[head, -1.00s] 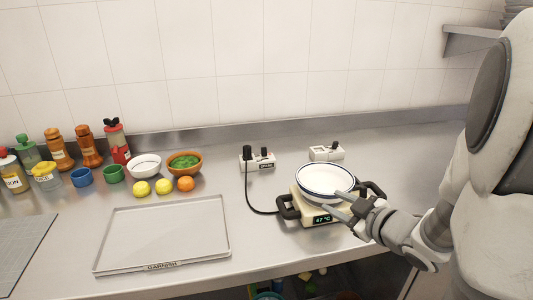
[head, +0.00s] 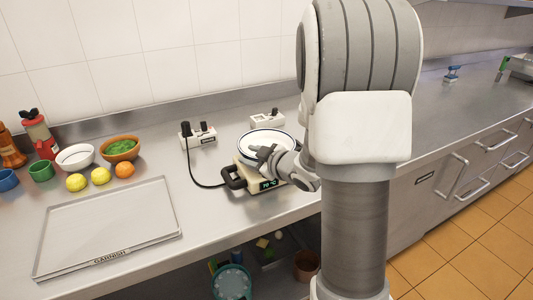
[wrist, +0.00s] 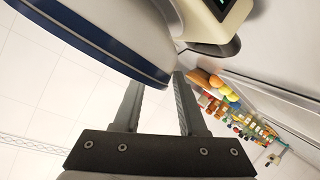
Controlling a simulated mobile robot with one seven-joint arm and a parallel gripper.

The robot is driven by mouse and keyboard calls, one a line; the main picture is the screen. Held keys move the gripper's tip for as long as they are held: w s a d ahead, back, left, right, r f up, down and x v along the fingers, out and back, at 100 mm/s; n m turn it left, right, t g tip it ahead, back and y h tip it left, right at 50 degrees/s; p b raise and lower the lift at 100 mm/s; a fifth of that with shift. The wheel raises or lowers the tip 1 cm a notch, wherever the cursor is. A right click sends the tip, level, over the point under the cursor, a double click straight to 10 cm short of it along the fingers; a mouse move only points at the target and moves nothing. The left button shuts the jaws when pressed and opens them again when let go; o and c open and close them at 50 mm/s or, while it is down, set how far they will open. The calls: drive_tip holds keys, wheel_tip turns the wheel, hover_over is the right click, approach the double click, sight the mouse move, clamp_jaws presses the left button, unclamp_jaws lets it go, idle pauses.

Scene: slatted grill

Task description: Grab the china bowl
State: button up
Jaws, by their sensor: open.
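The china bowl (head: 272,136), white with a dark blue band at its rim, sits on a cream hot plate (head: 249,179) with black handles and a lit display. My gripper (head: 258,152) is at the bowl's near side, by the rim, partly covering it. In the wrist view the bowl (wrist: 135,30) fills the upper left, and its blue-banded rim reaches the tips of my open gripper (wrist: 158,83). I cannot tell whether the fingers touch the rim. My arm hides the right part of the hot plate.
A garnish tray (head: 110,257) lies left on the steel counter. Behind it are a white bowl (head: 75,157), a brown bowl of greens (head: 121,150), yellow and orange fruit, and cups. Two sockets (head: 198,134) stand behind the hot plate, with a black cable running down.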

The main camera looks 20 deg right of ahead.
clamp_jaws()
idle(1.4)
